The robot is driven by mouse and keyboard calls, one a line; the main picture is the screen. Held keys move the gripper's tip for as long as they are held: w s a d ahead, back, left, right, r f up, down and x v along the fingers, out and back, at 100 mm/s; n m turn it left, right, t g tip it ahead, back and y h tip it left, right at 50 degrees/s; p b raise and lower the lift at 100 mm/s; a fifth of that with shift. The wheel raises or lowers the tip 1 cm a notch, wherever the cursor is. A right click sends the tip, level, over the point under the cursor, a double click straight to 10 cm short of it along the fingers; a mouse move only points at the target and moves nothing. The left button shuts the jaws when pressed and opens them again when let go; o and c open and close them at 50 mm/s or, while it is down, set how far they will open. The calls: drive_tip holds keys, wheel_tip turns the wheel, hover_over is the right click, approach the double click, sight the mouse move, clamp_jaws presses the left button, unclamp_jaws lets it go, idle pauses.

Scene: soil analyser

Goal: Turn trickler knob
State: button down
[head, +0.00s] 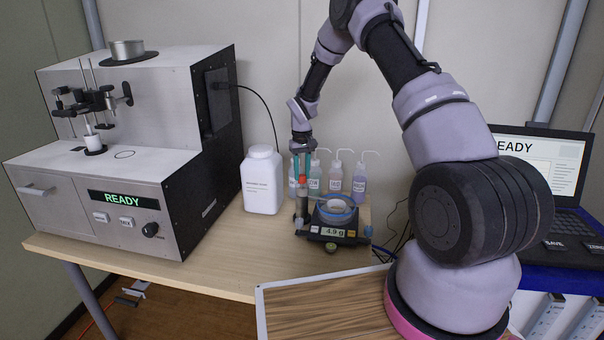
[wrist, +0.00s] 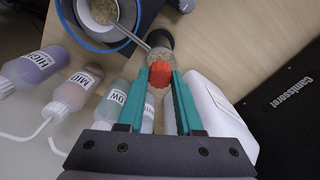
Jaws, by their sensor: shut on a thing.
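The red trickler knob (wrist: 160,74) sits between the two teal fingertips of my gripper (wrist: 161,82) in the wrist view. My gripper (head: 302,178) is shut on it and reaches down from above at the left side of the balance. The trickler body (wrist: 160,42) shows just beyond the knob, with a thin metal tube leading to a bowl (wrist: 103,12) of grainy material. In the head view the balance (head: 330,237) reads 4.9 g and carries a blue-rimmed dish (head: 336,213).
A white jug (head: 263,182) stands close left of the gripper. Several wash bottles (head: 336,178) stand behind the balance. A soil analyser (head: 120,150) reading READY fills the left, and a laptop (head: 545,165) is at right. Bare table lies in front of the jug.

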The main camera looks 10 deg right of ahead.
sight(302, 175)
drive_tip(key=c, duration=0.6)
unclamp_jaws()
drive_tip(key=shift+o, duration=0.2)
wheel_tip(302, 175, up, 11)
drive_tip(key=shift+f, duration=0.1)
